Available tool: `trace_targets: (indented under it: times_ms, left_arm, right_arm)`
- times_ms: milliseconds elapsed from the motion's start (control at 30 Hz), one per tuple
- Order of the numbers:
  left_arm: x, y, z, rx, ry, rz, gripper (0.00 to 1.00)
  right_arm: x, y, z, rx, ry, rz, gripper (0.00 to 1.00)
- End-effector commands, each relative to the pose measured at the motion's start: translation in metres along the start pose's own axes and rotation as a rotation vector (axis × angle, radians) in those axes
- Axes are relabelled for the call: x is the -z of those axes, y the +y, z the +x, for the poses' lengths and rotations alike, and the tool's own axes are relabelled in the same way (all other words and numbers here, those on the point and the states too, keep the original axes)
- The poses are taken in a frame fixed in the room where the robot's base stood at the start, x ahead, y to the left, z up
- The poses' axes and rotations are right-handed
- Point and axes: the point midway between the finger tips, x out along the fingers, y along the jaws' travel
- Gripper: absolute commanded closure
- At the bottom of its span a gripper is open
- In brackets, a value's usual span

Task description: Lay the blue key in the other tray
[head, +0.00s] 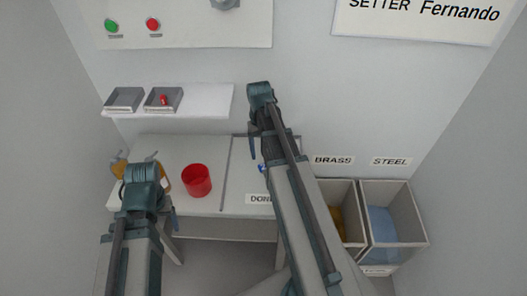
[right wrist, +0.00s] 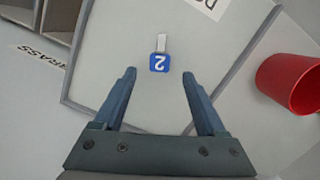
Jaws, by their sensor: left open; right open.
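Only a bit of blue shows beside my right arm in the head view (head: 262,168). My right gripper (right wrist: 159,75) is open, with the key just beyond and between its fingertips, not held. On the shelf, the left grey tray (head: 123,99) looks empty; the right grey tray (head: 176,106) holds a red key (head: 163,99). My left gripper (head: 136,158) is open over the table's left end, in front of an orange-brown object.
A red cup (head: 196,181) stands on the table left of the divider. Bins labelled BRASS (head: 352,240) and STEEL (head: 413,238) stand at the right. The white shelf (head: 210,100) has free room at its right end. Side walls close in both sides.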

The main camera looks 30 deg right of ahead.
Motion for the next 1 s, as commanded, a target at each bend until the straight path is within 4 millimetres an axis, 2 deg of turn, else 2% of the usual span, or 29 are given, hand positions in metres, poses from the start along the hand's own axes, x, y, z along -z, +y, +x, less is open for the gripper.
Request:
trace_targets:
  times_ms: [33,267,633,700,767,833,1000]
  left_arm:
    - [-0.001,-0.002,-0.017,0.0,0.0,0.0,0.26]
    - [-0.003,-0.004,-0.044,0.0,0.0,0.0,0.26]
    - [-0.003,-0.004,-0.047,0.0,0.0,0.0,0.26]
    - [-0.003,-0.004,-0.047,0.0,0.0,0.0,0.26]
    - [-0.003,-0.004,-0.047,0.0,0.0,0.0,0.26]
    - [-0.003,-0.004,-0.047,0.0,0.0,0.0,0.26]
    - [-0.003,-0.004,-0.047,0.0,0.0,0.0,0.26]
  right_arm:
    - [-0.001,0.0,-0.017,0.0,0.0,0.0,0.26]
    - [0.0,0.0,-0.045,0.0,0.0,0.0,0.26]
    - [0.0,0.0,-0.048,0.0,0.0,0.0,0.26]
    - [-0.002,-0.006,-0.048,-0.003,0.001,-0.008,0.26]
    - [-0.007,-0.019,-0.047,-0.01,0.004,-0.03,0.26]
    - [-0.017,-0.045,-0.045,-0.024,0.01,-0.069,0.26]
    - [-0.056,-0.125,-0.038,-0.071,0.038,-0.207,0.26]
